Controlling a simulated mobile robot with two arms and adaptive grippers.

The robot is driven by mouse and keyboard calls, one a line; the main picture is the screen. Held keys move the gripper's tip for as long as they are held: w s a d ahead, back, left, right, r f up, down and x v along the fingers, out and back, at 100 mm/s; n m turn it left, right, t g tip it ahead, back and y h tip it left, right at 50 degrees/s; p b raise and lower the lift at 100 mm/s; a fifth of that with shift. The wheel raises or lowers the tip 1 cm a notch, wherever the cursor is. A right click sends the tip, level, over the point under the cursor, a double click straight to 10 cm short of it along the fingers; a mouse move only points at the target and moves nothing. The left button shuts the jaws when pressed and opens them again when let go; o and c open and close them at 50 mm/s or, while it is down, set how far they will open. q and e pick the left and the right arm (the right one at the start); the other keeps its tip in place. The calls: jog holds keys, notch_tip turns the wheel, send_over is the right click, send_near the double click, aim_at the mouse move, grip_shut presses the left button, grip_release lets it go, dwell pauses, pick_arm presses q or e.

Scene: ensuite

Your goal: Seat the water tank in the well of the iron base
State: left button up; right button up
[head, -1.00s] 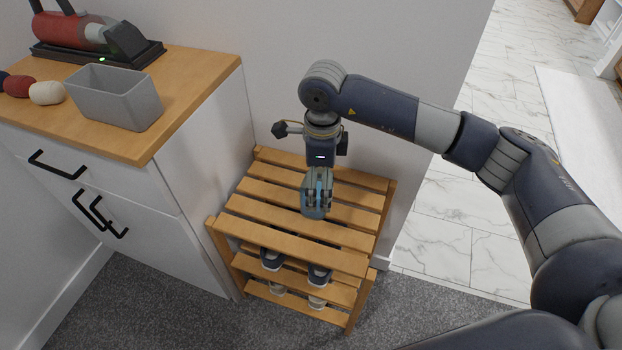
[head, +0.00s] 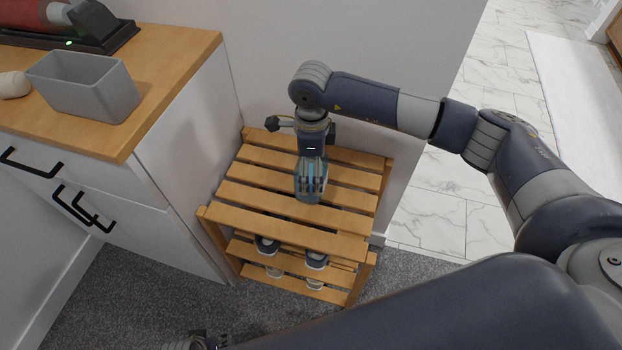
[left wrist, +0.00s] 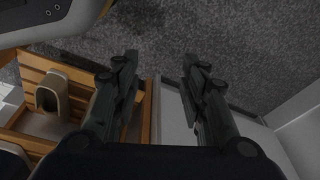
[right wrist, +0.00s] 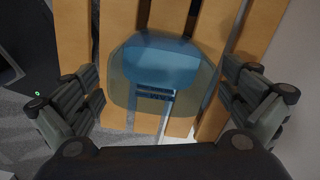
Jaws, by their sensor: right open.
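The water tank is a see-through blue-grey piece with rounded ends; it shows in the right wrist view (right wrist: 160,78) above the slats. In the head view the tank (head: 312,186) is low between the fingers of my right gripper (head: 310,190), over the top of the wooden rack. My right gripper is open, with a finger on each side of the tank (right wrist: 160,100); I cannot tell whether either touches it. My left gripper (left wrist: 158,65) is open and empty, low near the rack and cabinet.
The slatted rack (head: 275,195) holds shoes on its lower shelves. A wall is close behind the rack. Grey carpet lies in front.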

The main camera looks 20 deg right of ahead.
aim_at(311, 177)
jog(key=f, duration=0.3)
jog(key=shift+d+f, duration=0.1)
jog(key=shift+d, duration=0.1)
jog(key=c, duration=1.4)
jog(key=shift+r, duration=0.25)
